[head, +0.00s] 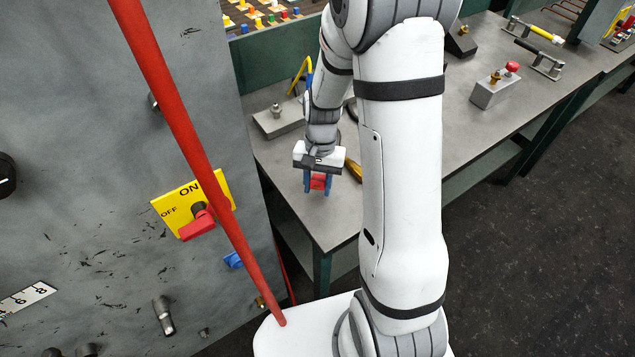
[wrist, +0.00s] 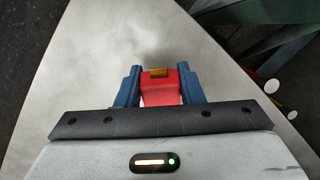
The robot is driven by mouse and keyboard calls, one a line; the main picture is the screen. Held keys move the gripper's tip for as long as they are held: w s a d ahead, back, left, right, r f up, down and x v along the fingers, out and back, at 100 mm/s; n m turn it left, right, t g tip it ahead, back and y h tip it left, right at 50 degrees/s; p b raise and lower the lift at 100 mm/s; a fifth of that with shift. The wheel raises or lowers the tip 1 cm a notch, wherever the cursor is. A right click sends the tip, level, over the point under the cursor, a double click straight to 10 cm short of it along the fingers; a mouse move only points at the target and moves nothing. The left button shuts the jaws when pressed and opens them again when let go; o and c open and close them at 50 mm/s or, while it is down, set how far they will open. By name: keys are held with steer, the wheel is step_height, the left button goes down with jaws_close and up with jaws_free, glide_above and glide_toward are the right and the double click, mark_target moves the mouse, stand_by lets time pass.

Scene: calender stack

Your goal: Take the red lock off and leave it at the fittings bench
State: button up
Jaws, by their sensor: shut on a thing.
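My gripper (head: 318,181) has its blue fingers shut on the red lock (head: 318,184). In the wrist view the red lock (wrist: 162,88) sits between the two fingers, with a brass-coloured part at its far end. The lock is over the near end of the grey fittings bench (head: 290,180); I cannot tell whether it touches the top. The bench top (wrist: 140,35) fills much of the wrist view. On the grey cabinet at left, a yellow ON/OFF plate (head: 222,188) carries a red switch handle (head: 197,226), with no lock visible on it.
A grey block with a fitting (head: 278,120) stands on the bench behind my gripper. A yellow-handled tool (head: 353,170) lies close to its right. A red pole (head: 190,140) crosses in front of the cabinet.

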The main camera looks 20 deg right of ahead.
steer(key=shift+b+x, duration=0.5)
steer(key=shift+x, duration=0.3)
steer(key=shift+w+d, duration=0.1)
steer(key=shift+w, duration=0.05)
steer(key=o, duration=1.5)
steer(key=shift+r, duration=0.15)
steer(key=shift+p+v, duration=2.6)
steer(key=shift+v, duration=0.85)
